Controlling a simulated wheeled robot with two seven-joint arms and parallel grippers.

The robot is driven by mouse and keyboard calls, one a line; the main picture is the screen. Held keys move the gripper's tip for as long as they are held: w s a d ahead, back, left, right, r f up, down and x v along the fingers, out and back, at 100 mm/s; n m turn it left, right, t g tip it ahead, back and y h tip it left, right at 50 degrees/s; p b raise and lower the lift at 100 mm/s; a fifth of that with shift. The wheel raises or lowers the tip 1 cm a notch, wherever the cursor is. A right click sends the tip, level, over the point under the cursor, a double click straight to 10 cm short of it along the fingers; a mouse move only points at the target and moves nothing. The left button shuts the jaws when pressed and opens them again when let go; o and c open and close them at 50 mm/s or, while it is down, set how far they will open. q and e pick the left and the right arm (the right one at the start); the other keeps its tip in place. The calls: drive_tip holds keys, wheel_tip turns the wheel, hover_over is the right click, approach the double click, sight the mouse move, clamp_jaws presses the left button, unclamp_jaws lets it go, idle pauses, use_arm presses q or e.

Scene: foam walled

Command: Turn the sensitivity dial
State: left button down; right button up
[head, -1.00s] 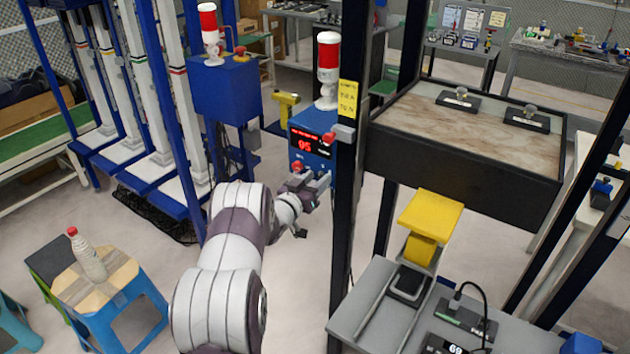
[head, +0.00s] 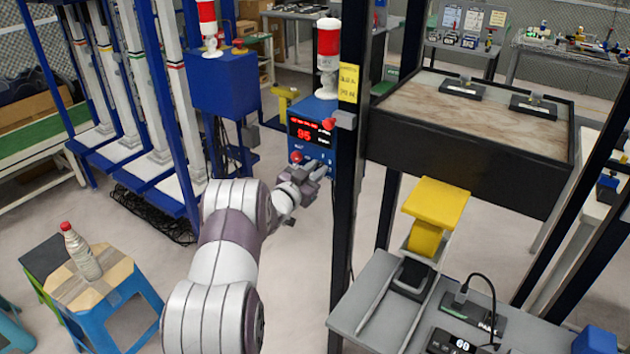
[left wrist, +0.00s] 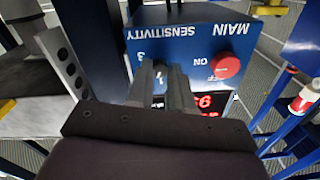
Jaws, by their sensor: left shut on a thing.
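The blue control box (head: 313,136) stands behind the dark post in the head view, with a red digital display (head: 305,132) on its front. In the left wrist view the box (left wrist: 185,30) appears upside down, with the words SENSITIVITY and MAIN, ON and OFF marks and a red knob (left wrist: 225,66). My left gripper (head: 318,172) is at the lower front of the box. In the left wrist view its fingers (left wrist: 162,85) are closed on the sensitivity dial (left wrist: 159,76) under the SENSITIVITY label. The fingers hide most of the dial. My right gripper is not in view.
A dark upright post (head: 347,200) with a yellow note stands just right of the box. A red-and-white signal light (head: 327,55) stands on top. A blue stool (head: 105,290) with a bottle is at lower left. A grey bench (head: 365,310) is at lower right.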

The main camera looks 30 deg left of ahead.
use_arm(q)
drive_tip(key=shift+f+m+b, duration=0.15)
drive_tip(key=shift+m+b, duration=3.55)
drive_tip(key=shift+b, duration=0.4)
drive_tip(key=c, duration=1)
unclamp_jaws()
drive_tip(key=s, duration=1.2)
drive_tip(key=shift+s+a+f, duration=0.1)
drive_tip(key=shift+s+a, duration=0.25)
drive_tip(key=shift+a, duration=0.05)
